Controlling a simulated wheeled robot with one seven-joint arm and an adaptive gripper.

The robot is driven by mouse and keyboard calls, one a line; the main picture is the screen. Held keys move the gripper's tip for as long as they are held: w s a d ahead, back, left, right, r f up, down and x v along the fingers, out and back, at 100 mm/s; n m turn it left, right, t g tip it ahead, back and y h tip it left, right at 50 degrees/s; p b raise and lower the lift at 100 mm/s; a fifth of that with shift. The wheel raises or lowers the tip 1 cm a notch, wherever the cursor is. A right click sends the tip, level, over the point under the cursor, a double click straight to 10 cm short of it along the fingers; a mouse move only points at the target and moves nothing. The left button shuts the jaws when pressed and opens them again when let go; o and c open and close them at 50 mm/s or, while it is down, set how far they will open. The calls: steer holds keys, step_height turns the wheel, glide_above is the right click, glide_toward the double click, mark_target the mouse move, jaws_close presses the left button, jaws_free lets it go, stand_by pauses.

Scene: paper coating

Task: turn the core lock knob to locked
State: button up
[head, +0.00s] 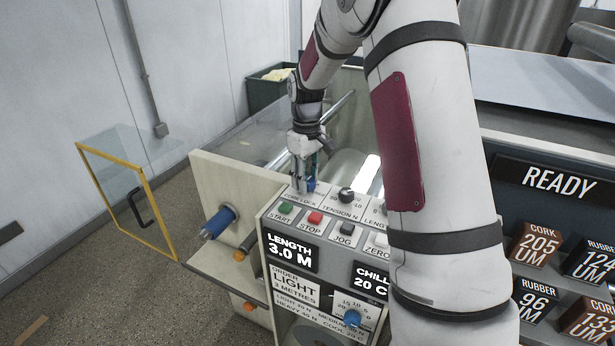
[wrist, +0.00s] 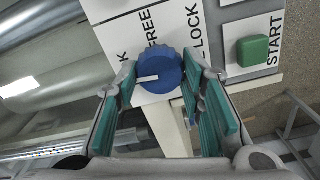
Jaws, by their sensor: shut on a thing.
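The blue core lock knob (wrist: 162,68) sits on the control panel, with its white pointer line towards the left of the wrist picture. The label FREE (wrist: 152,27) is above the knob and LOCK (wrist: 196,22) is above and to its right; the pointer is not towards LOCK. My gripper (wrist: 158,72) has one teal-padded finger on each side of the knob and is shut on it. In the head view my gripper (head: 304,178) points down at the panel's back left corner, and a little of the knob (head: 311,185) shows beside the fingers.
The green START button (wrist: 253,50) is close to the knob, and the red STOP button (head: 315,218) is further along the panel. A black tension knob (head: 346,195) stands to the right. A clear roller guard and shiny rollers (head: 345,168) lie behind. My forearm hides the panel's right part.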

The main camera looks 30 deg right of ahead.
steer(key=shift+n, duration=0.6)
steer(key=o, duration=1.1)
steer(key=shift+o, duration=0.2)
step_height(320, 180, up, 12)
